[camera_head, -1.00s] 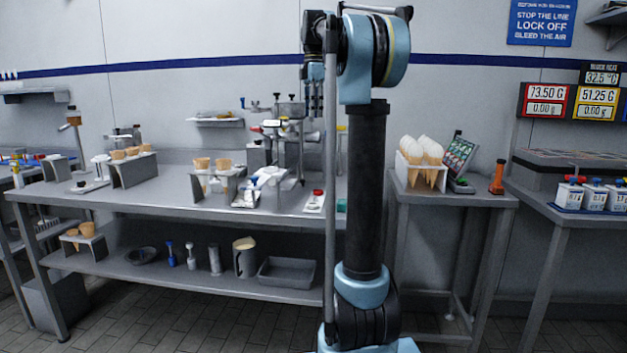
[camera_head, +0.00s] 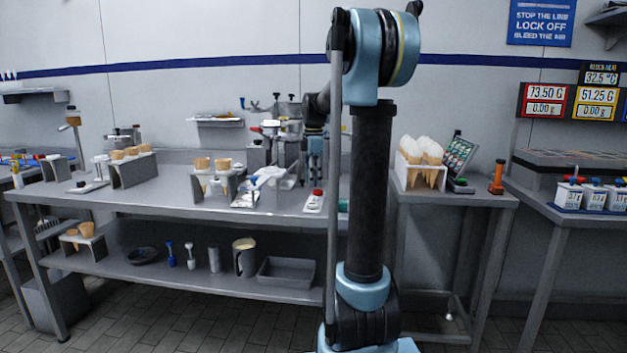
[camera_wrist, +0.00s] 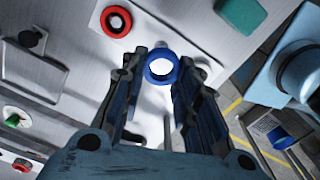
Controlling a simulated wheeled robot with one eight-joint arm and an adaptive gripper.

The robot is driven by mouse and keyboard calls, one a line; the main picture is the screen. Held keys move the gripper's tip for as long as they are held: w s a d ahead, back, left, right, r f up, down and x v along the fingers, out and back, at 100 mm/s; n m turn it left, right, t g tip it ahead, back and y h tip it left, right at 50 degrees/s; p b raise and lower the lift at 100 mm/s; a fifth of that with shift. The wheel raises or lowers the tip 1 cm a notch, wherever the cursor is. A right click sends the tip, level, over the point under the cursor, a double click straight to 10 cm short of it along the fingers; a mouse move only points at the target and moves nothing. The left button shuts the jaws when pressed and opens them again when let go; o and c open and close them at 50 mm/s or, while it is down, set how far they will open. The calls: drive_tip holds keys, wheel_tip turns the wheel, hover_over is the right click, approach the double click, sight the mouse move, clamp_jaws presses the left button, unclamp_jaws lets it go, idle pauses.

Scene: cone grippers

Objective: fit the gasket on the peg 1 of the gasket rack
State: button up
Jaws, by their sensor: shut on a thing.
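My gripper (camera_wrist: 160,75) is shut on a blue ring, the gasket (camera_wrist: 161,68), held between its fingertips in the wrist view. Bright white shows through the ring's hole. A pale plate (camera_wrist: 148,18) with a red ring (camera_wrist: 116,21) lies below and beyond it, probably the gasket rack. In the head view this small white plate (camera_head: 313,208) lies near the bench's front edge. There, my gripper (camera_head: 315,175) hangs pointing down over the bench, behind the plate. The gasket is too small to make out there. I cannot tell which peg is peg 1.
A teal block (camera_wrist: 242,18) lies right of the plate on the steel bench (camera_head: 110,193). Cone stands (camera_head: 217,187) and a cluster of fixtures (camera_head: 270,180) stand left of my gripper. A white cone holder (camera_head: 423,176) is on the right table.

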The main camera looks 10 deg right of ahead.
drive_tip(key=shift+f, duration=0.25)
drive_tip(key=shift+f, duration=1.75)
drive_tip(key=shift+f, duration=0.9)
drive_tip(key=o, duration=0.8)
wheel_tip(320, 180, up, 12)
drive_tip(key=shift+f, duration=0.1)
idle(0.3)
